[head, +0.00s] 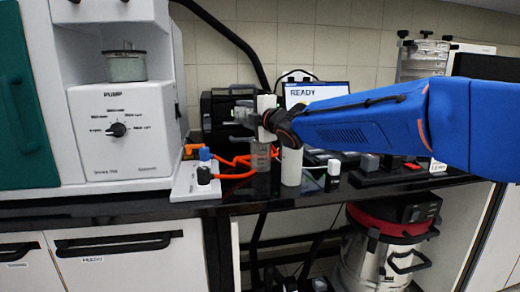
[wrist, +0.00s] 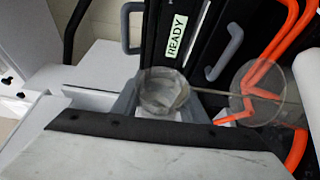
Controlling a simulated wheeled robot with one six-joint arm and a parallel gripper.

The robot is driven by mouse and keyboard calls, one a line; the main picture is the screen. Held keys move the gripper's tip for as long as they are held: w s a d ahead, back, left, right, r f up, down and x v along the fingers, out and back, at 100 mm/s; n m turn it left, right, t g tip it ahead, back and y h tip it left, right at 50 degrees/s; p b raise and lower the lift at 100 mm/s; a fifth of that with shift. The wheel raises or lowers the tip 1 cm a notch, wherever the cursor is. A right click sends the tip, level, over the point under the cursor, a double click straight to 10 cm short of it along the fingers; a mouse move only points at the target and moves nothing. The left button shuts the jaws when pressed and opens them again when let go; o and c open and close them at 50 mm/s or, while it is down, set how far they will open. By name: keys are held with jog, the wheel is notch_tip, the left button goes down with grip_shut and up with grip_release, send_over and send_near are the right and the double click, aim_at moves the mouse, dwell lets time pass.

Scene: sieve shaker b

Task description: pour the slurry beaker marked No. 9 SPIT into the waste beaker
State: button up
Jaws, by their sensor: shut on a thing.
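My gripper (head: 245,112) is shut on a small beaker with grey contents (wrist: 165,93), held above the counter. In the head view the held beaker (head: 240,116) is small and partly hidden by the gripper, and it looks tilted. No marking on it can be read. A clear beaker (head: 260,156) stands on the black counter below my gripper; it looks like the waste beaker. In the wrist view this clear beaker (wrist: 248,98) is right of the held one, apart from it. A thin pale line runs from the held beaker across it; I cannot tell what it is.
A white cylinder (head: 291,166) stands just right of the clear beaker. Orange tubes (head: 236,172) lie behind and left. A screen reading READY (head: 315,92) is behind.

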jog(key=shift+w+d+r+m+t, duration=0.1)
jog(key=shift+d+r+m+t, duration=0.05)
jog(key=shift+r+m, duration=0.35)
jog(key=shift+d+r+m+t, duration=0.1)
jog(key=shift+r+m+t, duration=0.05)
jog(key=shift+r+m, duration=0.3)
dwell(0.6)
